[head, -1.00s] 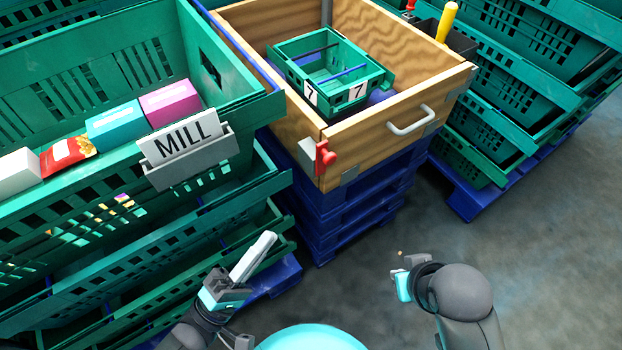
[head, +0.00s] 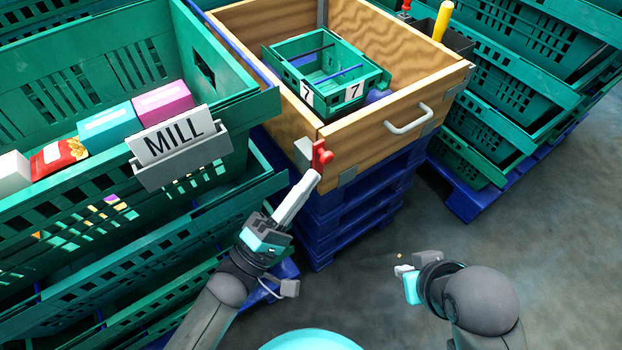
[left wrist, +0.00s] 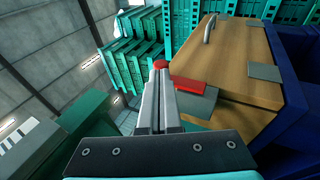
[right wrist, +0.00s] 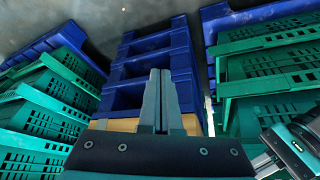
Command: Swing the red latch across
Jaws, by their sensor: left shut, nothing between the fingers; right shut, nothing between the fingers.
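The red latch (head: 321,158) is at the near left corner of the wooden box (head: 376,136), with a grey plate beside it. In the left wrist view the red latch (left wrist: 186,85) lies just past and right of the fingers, with its red knob (left wrist: 159,65) at their tips. My left gripper (head: 314,176) is shut and empty, its tips right below the latch in the head view. I cannot tell whether they touch it. My right gripper (head: 401,270) is shut and empty over the floor, low at the right; its fingers show in the right wrist view (right wrist: 159,75).
A green crate labelled MILL (head: 180,140) holding several packages stands left of the box. A small green crate (head: 372,82) marked 7 sits inside the box. Blue pallets (head: 345,215) are under the box. Stacked green crates (head: 490,130) stand right.

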